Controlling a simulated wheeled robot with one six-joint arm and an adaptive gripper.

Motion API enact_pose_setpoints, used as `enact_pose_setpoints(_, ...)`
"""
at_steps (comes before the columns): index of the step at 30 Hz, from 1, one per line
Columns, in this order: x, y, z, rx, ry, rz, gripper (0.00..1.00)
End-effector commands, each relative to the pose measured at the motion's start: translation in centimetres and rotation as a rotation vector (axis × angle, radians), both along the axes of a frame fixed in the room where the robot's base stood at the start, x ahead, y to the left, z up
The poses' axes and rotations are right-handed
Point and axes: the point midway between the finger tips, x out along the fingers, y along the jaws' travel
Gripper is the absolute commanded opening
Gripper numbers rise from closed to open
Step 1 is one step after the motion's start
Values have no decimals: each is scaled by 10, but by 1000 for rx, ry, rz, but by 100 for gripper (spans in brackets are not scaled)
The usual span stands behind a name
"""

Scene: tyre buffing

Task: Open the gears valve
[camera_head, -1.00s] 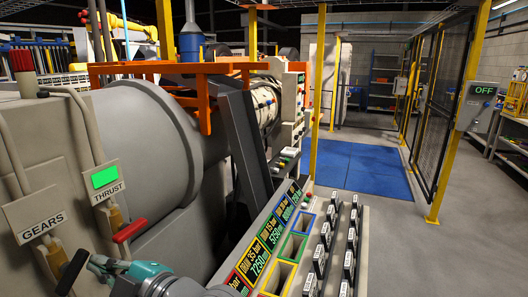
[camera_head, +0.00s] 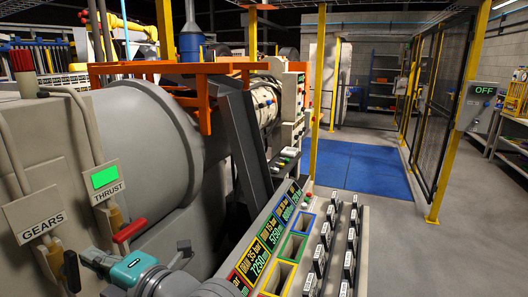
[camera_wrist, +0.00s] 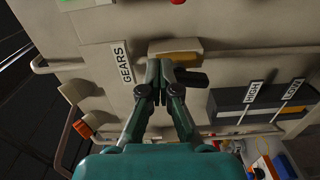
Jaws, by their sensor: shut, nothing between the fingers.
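The GEARS sign (camera_head: 35,214) hangs on the grey machine's left side in the head view and shows in the wrist view (camera_wrist: 121,62). Beside it in the wrist view is a yellow-brown valve body (camera_wrist: 178,57) with a short dark handle (camera_wrist: 192,78) sticking out to the right. My gripper (camera_wrist: 160,72) is shut and empty, its fingertips just in front of the valve body, left of the handle. Whether they touch is unclear.
The THRUST valve's red handle (camera_head: 130,230) stands close above my gripper, below a lit green panel (camera_head: 104,178). A sloping rack of coloured slots (camera_head: 285,247) lies to the right. HIGH (camera_wrist: 253,92) and LOW (camera_wrist: 292,89) signs mark a dark box in the wrist view.

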Motion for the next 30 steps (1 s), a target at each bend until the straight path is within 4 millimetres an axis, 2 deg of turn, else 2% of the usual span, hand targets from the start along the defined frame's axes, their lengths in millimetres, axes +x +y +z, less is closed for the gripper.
enact_pose_setpoints(5,-3,2,3,-49,-115,2,0)
enact_pose_setpoints(20,3,-1,-4,-49,-112,0,0)
enact_pose_setpoints(30,-9,-31,-3,-47,-111,-1,0)
